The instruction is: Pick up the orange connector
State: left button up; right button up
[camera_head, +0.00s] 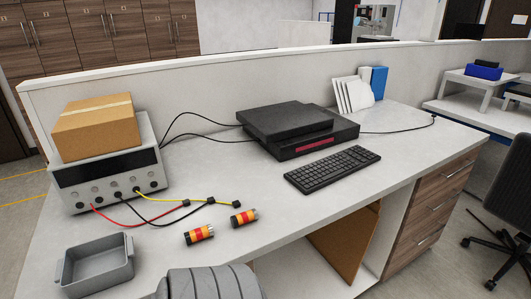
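Two short cylindrical connectors with orange-red and yellow bands and dark ends lie on the white desk (300,215) in the head view. One connector (199,235) lies nearer the front edge. The other connector (244,218) lies a little farther back and to the right. They are apart from each other, and both show orange, so I cannot tell which one the task names. Neither of my grippers is in view.
A grey open bin (97,262) stands at the front left. Behind it, a bench instrument (110,180) with red, black and yellow leads carries a cardboard box (97,128). A black keyboard (332,169) lies before stacked black devices (300,130). Desk around the connectors is mostly clear.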

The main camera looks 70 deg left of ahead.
aim_at(195, 235)
jog(key=i, duration=1.25)
jog(key=u, duration=2.05)
